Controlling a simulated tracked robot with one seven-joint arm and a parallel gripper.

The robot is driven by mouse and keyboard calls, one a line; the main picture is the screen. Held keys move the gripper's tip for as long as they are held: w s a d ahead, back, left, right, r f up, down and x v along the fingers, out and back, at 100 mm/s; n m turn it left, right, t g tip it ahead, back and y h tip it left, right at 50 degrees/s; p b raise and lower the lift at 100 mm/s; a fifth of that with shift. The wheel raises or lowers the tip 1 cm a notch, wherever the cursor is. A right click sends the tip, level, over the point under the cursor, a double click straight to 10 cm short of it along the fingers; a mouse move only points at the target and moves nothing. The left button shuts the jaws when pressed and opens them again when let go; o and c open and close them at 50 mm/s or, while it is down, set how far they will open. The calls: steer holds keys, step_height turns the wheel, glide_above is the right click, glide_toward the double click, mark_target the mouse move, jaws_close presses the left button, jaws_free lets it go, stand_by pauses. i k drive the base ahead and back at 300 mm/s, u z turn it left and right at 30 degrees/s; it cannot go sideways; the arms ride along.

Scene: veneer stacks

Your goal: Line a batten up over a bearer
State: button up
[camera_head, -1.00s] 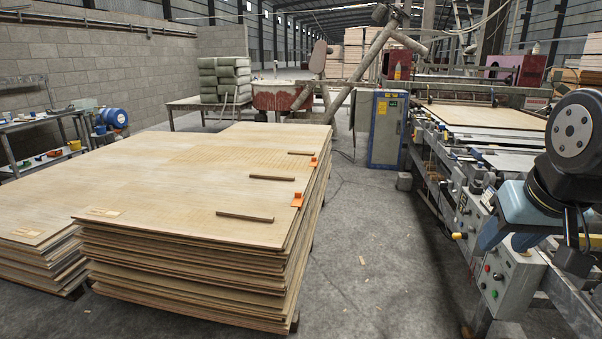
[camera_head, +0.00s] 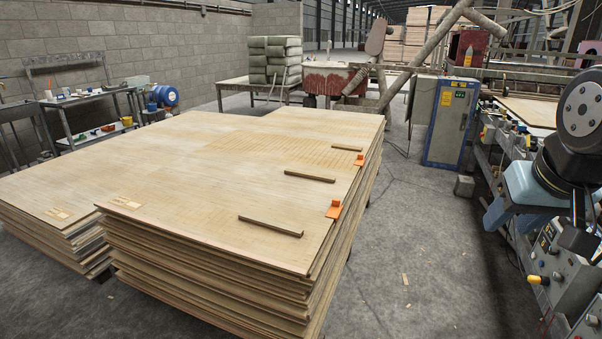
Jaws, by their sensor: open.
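Three narrow dark wooden battens lie flat on the top sheet of the near veneer stack (camera_head: 200,215). The front batten (camera_head: 270,226) is the longest in view, the middle batten (camera_head: 310,176) lies farther back, and the short-looking far batten (camera_head: 347,148) is near the right edge. One orange block (camera_head: 334,209) sits at the stack's right edge between the front and middle battens. Another orange block (camera_head: 359,160) sits near the far batten. I cannot make out a bearer under the stack. My arm shows at the right, away from the stack; its gripper is not visible.
A lower veneer stack (camera_head: 55,235) stands at the left. A blue-grey cabinet (camera_head: 448,120) and machine line stand at the right. Bare concrete floor (camera_head: 420,240) lies between stack and machines. A bench with tools (camera_head: 95,100) is against the wall.

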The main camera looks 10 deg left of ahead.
mark_target(297, 173)
steer(key=u, duration=0.4)
steer(key=i, duration=0.9)
steer(key=z, duration=1.15)
steer(key=i, duration=2.8)
steer(key=u, duration=0.05)
